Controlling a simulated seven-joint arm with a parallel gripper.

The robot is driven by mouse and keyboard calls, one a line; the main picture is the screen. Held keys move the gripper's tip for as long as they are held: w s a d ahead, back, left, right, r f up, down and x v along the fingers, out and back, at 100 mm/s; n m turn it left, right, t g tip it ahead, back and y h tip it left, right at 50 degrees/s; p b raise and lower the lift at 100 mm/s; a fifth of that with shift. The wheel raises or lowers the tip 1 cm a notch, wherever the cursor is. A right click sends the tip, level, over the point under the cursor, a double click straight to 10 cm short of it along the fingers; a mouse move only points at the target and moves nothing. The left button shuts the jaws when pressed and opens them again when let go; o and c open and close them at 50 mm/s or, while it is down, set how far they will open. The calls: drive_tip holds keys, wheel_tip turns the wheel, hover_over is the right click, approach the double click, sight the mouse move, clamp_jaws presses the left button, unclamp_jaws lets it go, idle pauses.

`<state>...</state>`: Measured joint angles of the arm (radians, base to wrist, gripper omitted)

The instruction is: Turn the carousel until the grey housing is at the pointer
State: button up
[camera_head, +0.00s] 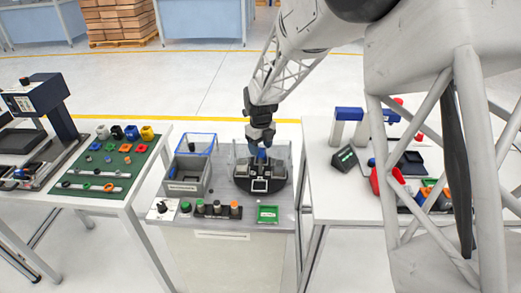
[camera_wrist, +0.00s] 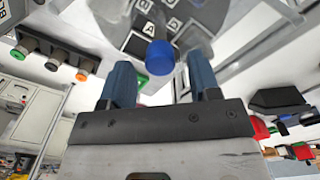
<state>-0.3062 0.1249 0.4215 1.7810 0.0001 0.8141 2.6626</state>
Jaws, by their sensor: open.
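The carousel (camera_head: 279,178) is a dark round turntable on the middle table, with pale and dark items on it and clear panels behind. In the wrist view its disc (camera_wrist: 205,14) carries square plates with markings, one reading "A". A blue knob (camera_wrist: 160,58) shows between my fingertips in that view. My gripper (camera_head: 260,151) points down above the carousel's middle, its two blue fingers apart on either side of the knob. I cannot tell whether they touch it. I cannot single out the grey housing or the pointer; my gripper hides part of the disc.
A grey bin (camera_head: 186,178) stands left of the carousel. A row of buttons (camera_head: 215,209) and a green tray (camera_head: 267,214) lie in front. Side tables hold a green mat of parts (camera_head: 110,165) and a dark angled device (camera_head: 345,158). Clear panels stand close behind the carousel.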

drive_tip(key=shift+r, duration=3)
drive_tip(key=shift+s+d+r, duration=0.2)
drive_tip(key=shift+r, duration=0.05)
drive_tip(key=s+d+r+n+t, duration=0.1)
drive_tip(key=s+d+r+n, duration=0.55)
drive_tip(key=s, duration=0.35)
drive_tip(key=s+d+r+n, duration=0.6)
drive_tip(key=s+d+n, duration=0.15)
drive_tip(key=s, duration=0.25)
drive_tip(key=s+d+n, duration=0.2)
drive_tip(key=s+n, duration=0.2)
drive_tip(key=s, duration=0.3)
drive_tip(key=s+d+n+t, duration=0.1)
drive_tip(key=s+d+n, duration=0.2)
drive_tip(key=s, duration=0.4)
drive_tip(key=s+d+n, duration=0.3)
drive_tip(key=s+n, duration=0.2)
drive_tip(key=s, duration=0.2)
drive_tip(key=shift+s+d+f+n+t, duration=0.15)
drive_tip(key=shift+d+n+t, duration=0.15)
drive_tip(key=shift+n, duration=0.1)
